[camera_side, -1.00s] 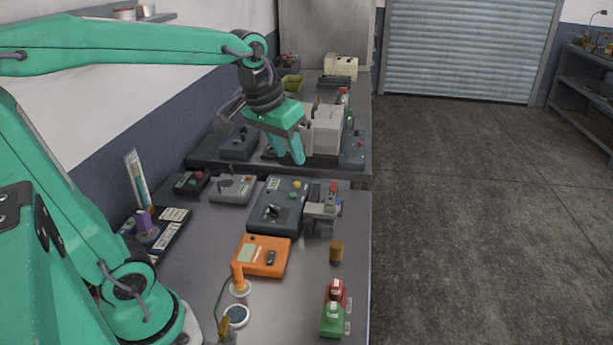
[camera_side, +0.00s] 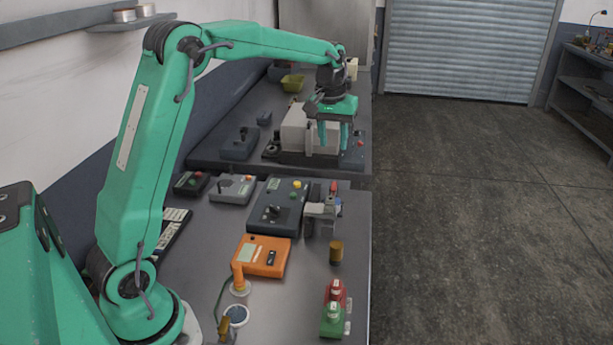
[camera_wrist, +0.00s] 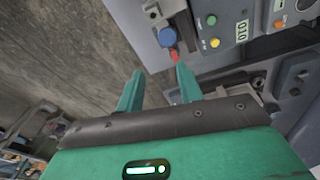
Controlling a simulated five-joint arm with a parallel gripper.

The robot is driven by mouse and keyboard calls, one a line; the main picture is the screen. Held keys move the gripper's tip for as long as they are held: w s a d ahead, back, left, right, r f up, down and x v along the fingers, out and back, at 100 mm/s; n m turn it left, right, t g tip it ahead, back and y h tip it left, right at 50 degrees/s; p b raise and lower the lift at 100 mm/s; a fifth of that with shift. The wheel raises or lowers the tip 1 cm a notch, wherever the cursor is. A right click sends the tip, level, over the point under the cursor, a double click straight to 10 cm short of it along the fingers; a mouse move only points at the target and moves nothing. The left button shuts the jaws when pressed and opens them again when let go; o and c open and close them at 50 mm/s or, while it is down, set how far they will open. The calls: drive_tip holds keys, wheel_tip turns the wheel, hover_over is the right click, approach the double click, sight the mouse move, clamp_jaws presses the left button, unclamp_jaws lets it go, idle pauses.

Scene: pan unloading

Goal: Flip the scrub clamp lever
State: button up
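My gripper (camera_side: 334,148) is open and empty, fingers pointing down, in front of the right part of a grey machine (camera_side: 297,132) on the far bench. It hides part of that machine. In the wrist view, the two green fingers (camera_wrist: 156,84) stand apart. A small grey fixture (camera_side: 322,210) with a red-tipped upright part (camera_side: 334,187) stands on the near bench. In the wrist view, a red tip (camera_wrist: 172,53) and a blue knob (camera_wrist: 167,37) show beyond the fingers. I cannot tell for certain which part is the scrub clamp lever.
A dark control box (camera_side: 276,222) with coloured buttons stands beside the small fixture. An orange box (camera_side: 262,257), a brown cylinder (camera_side: 336,252) and a red and green item (camera_side: 333,310) are nearer. A low dark box (camera_side: 240,143) is left of the machine. The floor right of the benches is clear.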

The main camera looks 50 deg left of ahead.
sight(334, 187)
drive_tip(key=w+a+f, duration=0.2)
drive_tip(key=f, duration=0.1)
drive_tip(key=w+a+f+n+g, duration=0.1)
drive_tip(key=w+a+f, duration=0.1)
drive_tip(key=f, duration=0.2)
drive_tip(key=w+a+f+n, duration=0.1)
drive_tip(key=w+a+f, duration=0.1)
drive_tip(key=f, duration=0.1)
drive_tip(key=shift+w+a+f, duration=0.1)
drive_tip(key=shift+w+f, duration=0.15)
drive_tip(key=shift+f, duration=0.1)
drive_tip(key=shift+f, duration=3.75)
clamp_jaws()
